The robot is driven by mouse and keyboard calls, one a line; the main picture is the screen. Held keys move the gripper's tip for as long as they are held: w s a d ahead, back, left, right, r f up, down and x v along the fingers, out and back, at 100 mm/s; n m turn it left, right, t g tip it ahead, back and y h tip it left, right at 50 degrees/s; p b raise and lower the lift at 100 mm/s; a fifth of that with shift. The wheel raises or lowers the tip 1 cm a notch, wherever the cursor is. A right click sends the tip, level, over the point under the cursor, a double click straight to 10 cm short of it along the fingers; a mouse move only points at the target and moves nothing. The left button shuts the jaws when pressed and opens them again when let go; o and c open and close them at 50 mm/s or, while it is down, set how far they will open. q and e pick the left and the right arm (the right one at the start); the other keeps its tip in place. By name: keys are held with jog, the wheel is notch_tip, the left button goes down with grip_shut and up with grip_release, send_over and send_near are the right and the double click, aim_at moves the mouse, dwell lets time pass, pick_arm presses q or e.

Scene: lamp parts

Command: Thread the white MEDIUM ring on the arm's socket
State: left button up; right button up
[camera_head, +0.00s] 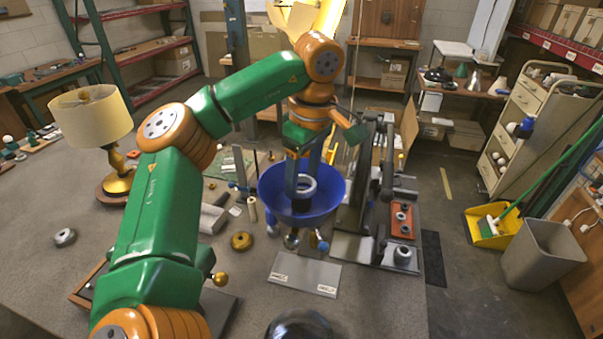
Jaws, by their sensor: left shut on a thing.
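My left gripper (303,178) points straight down over a blue bowl-shaped shade (272,200) near the middle of the table. It is shut on a white ring (307,190), seen in front of the bowl's inside. A dark part shows just under the ring. I cannot tell whether it is the arm's socket or whether the ring touches it. My right gripper is not in view.
A lamp with a cream shade (90,117) stands at the left. A loose grey ring (65,237) and a brass ring (241,241) lie on the table (150,300). A pale labelled plate (305,274) lies in front. A dark upright fixture (362,195) stands close right of the bowl.

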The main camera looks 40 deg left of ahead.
pick_arm(q)
jog(key=shift+s+d, duration=0.1)
jog(key=shift+f, duration=0.15)
dwell(0.3)
jog(key=shift+f+b, duration=1.05)
jog(key=shift+f, duration=0.15)
jog(key=shift+r+p, duration=0.1)
jog(key=shift+p, duration=0.25)
jog(key=shift+f+b, duration=0.3)
jog(key=shift+f, duration=0.25)
dwell(0.4)
